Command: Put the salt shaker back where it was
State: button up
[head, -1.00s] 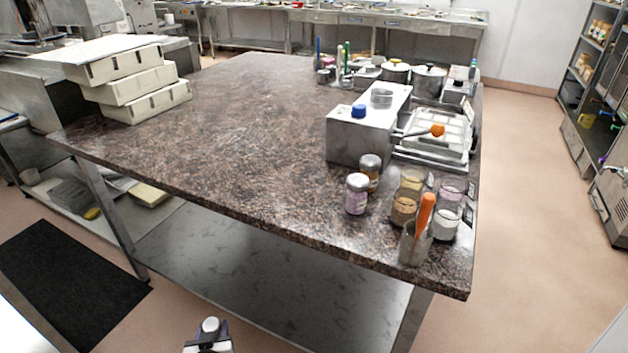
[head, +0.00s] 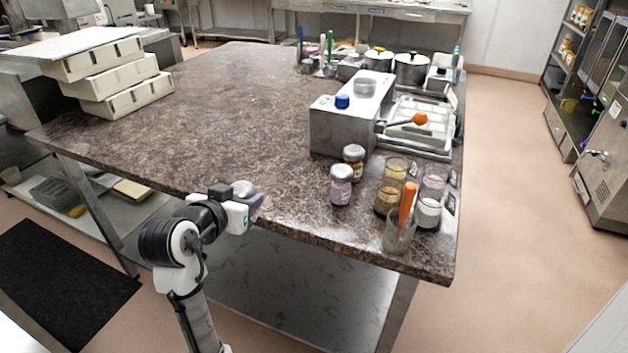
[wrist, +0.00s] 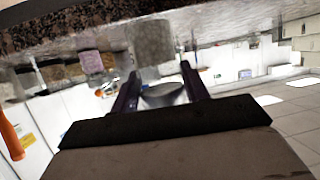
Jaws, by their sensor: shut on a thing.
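My gripper is shut on the shaker at the front edge of the speckled counter (head: 200,120). I cannot tell if the shaker touches the counter.
A jar with purple contents (head: 341,187) and a brown jar (head: 353,163) stand right of my gripper. Several glass containers (head: 392,190) and a cup with an orange-handled tool (head: 400,235) are farther right. A metal machine (head: 340,130) stands behind.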

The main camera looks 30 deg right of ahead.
jog(key=d+r+m+g+h, duration=0.1)
jog(key=d+r, duration=0.2)
jog(key=r, duration=0.6)
jog(key=d+r+m+g+h, duration=0.1)
jog(key=d+r, duration=0.3)
jog(key=r, duration=0.5)
jog(key=shift+r+m+g, duration=0.35)
jog(key=shift+m+g, duration=0.15)
